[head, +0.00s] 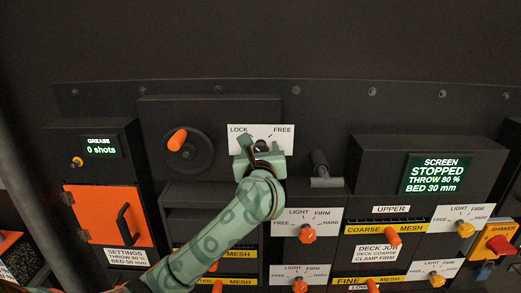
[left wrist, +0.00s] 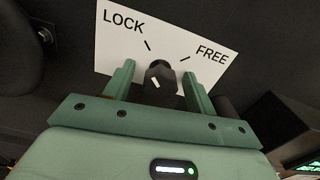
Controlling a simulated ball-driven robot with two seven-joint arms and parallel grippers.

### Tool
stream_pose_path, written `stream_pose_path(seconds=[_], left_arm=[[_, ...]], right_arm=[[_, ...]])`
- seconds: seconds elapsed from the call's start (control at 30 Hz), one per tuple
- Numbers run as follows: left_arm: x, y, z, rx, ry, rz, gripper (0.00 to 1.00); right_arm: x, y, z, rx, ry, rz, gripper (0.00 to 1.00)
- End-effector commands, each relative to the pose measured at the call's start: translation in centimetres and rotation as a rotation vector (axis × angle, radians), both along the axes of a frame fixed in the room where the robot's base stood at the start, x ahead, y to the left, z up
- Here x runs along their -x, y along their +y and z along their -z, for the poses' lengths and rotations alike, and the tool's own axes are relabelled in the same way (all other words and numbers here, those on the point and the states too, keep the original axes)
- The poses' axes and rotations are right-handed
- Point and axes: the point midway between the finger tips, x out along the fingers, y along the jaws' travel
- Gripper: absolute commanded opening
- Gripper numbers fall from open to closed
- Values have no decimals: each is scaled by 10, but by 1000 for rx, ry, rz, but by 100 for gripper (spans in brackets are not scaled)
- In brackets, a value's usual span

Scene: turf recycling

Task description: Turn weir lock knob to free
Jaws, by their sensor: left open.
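The weir lock knob (left wrist: 160,78) is black and stands on a white plate (left wrist: 110,50) marked LOCK at left and FREE at right. A short white line on the knob leans the same way as the LOCK tick. My left gripper (left wrist: 159,82) is open, with one finger on each side of the knob and a visible gap to each. In the head view, my left gripper (head: 261,150) is in front of the plate (head: 270,131) and hides much of the knob. My right gripper is not in view.
A black handwheel with an orange grip (head: 177,139) is left of the plate. A dark grey lever (head: 322,168) sticks out to the right. Orange clamp knobs (head: 307,234) are below. A screen box (head: 436,175) reads STOPPED. An orange door (head: 105,212) is at lower left.

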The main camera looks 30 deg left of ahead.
Motion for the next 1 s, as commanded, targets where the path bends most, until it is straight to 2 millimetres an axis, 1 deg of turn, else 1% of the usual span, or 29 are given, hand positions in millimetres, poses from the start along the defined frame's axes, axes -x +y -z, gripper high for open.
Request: stream_pose_path(seconds=[0.03,0.07,0.1,0.17,0.2,0.23,0.47,0.67,0.87,1.0], left_arm=[[0,0,0,0,0,0,56],[0,0,0,0,0,0,53],[0,0,0,0,0,0,42],[0,0,0,0,0,0,25],[0,0,0,0,0,0,14],[0,0,0,0,0,0,11],[0,0,-1,-9,5,0,11],[0,-1,-2,-62,39,0,11],[0,-1,-4,-179,111,1,11],[0,-2,-5,-286,178,2,11]], right_arm=[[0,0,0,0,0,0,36],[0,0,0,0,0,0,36],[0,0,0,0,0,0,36],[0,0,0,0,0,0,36],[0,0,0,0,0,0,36],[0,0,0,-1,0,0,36],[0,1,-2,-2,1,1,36],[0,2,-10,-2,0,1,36],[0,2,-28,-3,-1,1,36],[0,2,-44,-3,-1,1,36]])
